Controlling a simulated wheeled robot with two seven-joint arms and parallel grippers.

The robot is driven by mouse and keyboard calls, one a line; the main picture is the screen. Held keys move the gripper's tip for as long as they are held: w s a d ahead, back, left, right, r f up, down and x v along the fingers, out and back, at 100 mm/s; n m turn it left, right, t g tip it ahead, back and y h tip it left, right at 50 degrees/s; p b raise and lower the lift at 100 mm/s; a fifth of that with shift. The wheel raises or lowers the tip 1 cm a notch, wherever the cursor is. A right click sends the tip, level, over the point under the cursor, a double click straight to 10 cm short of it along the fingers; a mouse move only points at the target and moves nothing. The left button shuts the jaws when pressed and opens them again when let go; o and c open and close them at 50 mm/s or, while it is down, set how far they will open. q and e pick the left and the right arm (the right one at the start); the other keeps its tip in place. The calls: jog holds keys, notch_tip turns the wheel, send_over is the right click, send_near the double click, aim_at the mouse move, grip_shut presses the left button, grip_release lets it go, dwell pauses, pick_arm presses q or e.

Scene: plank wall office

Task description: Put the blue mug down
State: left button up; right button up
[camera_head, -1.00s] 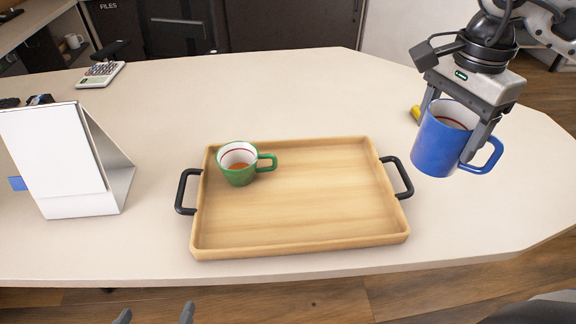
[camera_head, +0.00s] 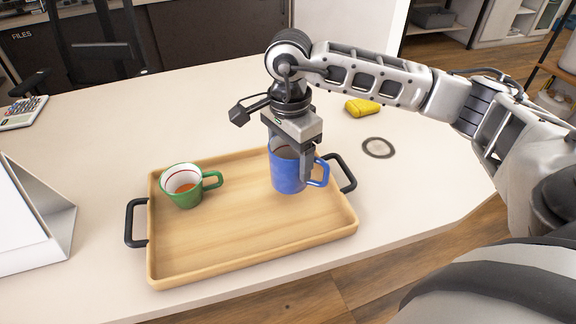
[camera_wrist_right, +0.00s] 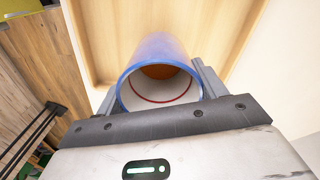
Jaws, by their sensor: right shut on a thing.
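The blue mug (camera_head: 284,176) is upright over the right part of the wooden tray (camera_head: 220,255), inside its rim. I cannot tell whether its base touches the tray. My right gripper (camera_head: 291,155) is shut on the mug's wall from above, with its handle to the right. In the right wrist view, the mug (camera_wrist_right: 158,52) shows a blue rim, a pale inside with a red ring and brown-orange contents. The tray (camera_wrist_right: 90,40) lies beyond it. My left gripper is not in view.
A green mug (camera_head: 184,198) stands at the tray's left. Black tray handles (camera_head: 131,222) stick out on both sides. A yellow object (camera_head: 362,107) and a grey ring-like disc (camera_head: 365,148) lie on the desk to the right. A white stand (camera_head: 30,235) is at left. The tray's front middle is clear.

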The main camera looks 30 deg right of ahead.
notch_tip(320, 180, down, 3)
jog(key=shift+w+a+f, duration=0.1)
jog(key=shift+a+f, duration=0.05)
jog(key=shift+f, duration=0.2)
jog(key=o, duration=1.2)
jog(key=shift+r, duration=0.1)
